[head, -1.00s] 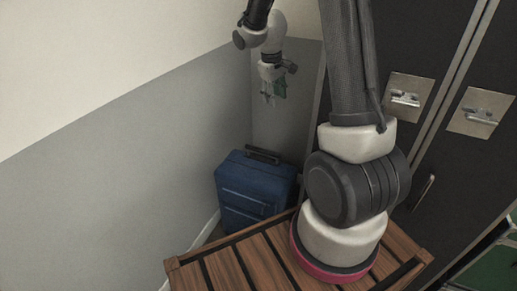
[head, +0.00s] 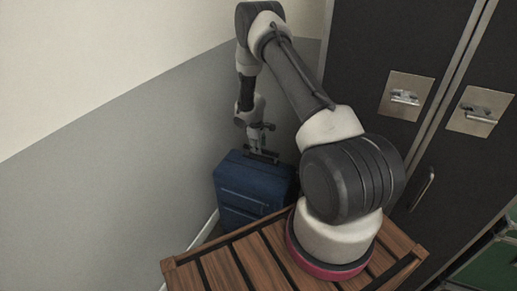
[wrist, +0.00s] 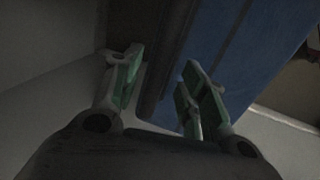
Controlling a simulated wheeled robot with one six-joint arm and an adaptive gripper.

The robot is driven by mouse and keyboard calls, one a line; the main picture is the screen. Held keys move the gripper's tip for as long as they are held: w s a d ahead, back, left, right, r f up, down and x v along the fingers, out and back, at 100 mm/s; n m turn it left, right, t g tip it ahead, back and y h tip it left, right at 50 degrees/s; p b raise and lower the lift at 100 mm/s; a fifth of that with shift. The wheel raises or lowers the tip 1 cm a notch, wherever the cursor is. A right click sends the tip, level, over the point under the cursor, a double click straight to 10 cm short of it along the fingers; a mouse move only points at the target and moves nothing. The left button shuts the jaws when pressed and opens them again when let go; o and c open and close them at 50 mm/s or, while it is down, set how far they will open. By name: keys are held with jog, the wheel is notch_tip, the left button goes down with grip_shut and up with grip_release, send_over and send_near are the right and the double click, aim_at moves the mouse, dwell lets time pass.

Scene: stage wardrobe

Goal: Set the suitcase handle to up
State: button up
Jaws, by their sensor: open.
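The blue suitcase (head: 245,190) stands upright on the floor in the corner, beyond the wooden slatted bench. Its dark handle (head: 263,157) lies along the top, close to the suitcase body. My gripper (head: 262,148) points down just above the handle; in the head view I cannot tell whether it touches. In the wrist view my gripper (wrist: 160,78) is open, its two green-padded fingers apart. The blue suitcase (wrist: 235,55) shows behind and beside the right finger. A dark strip runs between the fingers, but the picture is too dark to tell whether it is the handle.
The wooden slatted bench (head: 236,266) is in front, below my arm's base. A grey-and-white wall (head: 110,170) stands close on the left. Dark locker doors (head: 385,50) with metal latches stand on the right.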

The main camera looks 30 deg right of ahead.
jog(key=shift+w+d+f, duration=0.1)
jog(key=shift+d+f, duration=0.05)
jog(key=shift+f, duration=0.8)
grip_shut()
jog(key=shift+r, duration=0.1)
notch_tip(320, 180, up, 30)
jog(key=shift+r, duration=0.2)
jog(key=shift+w, duration=0.1)
